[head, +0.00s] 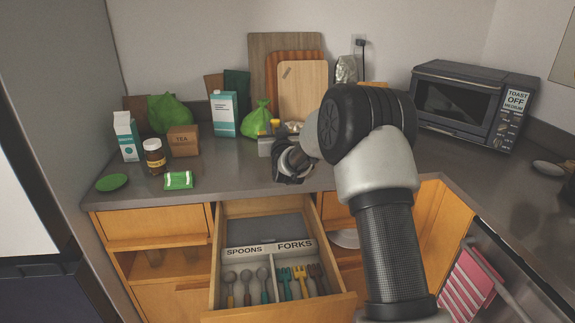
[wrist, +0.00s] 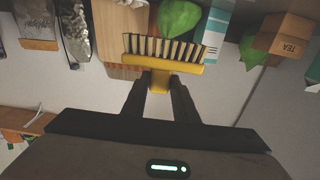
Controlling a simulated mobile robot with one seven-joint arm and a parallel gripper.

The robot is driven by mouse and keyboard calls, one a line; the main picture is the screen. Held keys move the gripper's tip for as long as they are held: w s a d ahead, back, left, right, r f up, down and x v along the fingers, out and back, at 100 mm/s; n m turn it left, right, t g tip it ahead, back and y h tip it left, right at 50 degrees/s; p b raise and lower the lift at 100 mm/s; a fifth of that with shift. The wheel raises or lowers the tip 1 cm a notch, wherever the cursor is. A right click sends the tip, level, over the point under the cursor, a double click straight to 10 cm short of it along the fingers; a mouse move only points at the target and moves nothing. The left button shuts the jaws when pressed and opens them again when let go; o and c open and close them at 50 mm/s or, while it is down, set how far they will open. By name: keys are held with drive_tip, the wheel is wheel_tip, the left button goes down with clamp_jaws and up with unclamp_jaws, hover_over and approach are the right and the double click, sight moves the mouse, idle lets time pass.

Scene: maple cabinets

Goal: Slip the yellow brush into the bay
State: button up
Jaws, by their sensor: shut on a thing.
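The yellow brush (wrist: 165,66), with a row of dark and pale bristles, is at the tips of my gripper (wrist: 160,84) in the wrist view. My gripper is shut on its short yellow stem, and the bristles point away from the fingers. In the head view my gripper (head: 290,172) is above the counter's front edge, behind my arm; I cannot clearly make out the brush there. No part is labelled as a bay. The open drawer (head: 213,272) below has an empty dark rear compartment (head: 262,230) and front compartments marked SPOONS and FORKS.
Spoons and forks fill the front compartments. On the counter stand a tea box (head: 184,141), a brown jar (head: 154,156), cartons, a green bag (head: 257,120) and cutting boards (head: 303,92). A toaster oven (head: 460,104) is at right. The counter right of my arm is mostly clear.

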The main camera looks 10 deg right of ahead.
wheel_tip(320, 180, down, 10)
drive_tip(key=shift+r+b, duration=0.2)
drive_tip(key=shift+b, duration=0.2)
drive_tip(key=shift+f, duration=0.1)
drive_tip(key=shift+f+b, duration=0.15)
drive_tip(key=shift+b, duration=0.15)
drive_tip(key=o, duration=1.1)
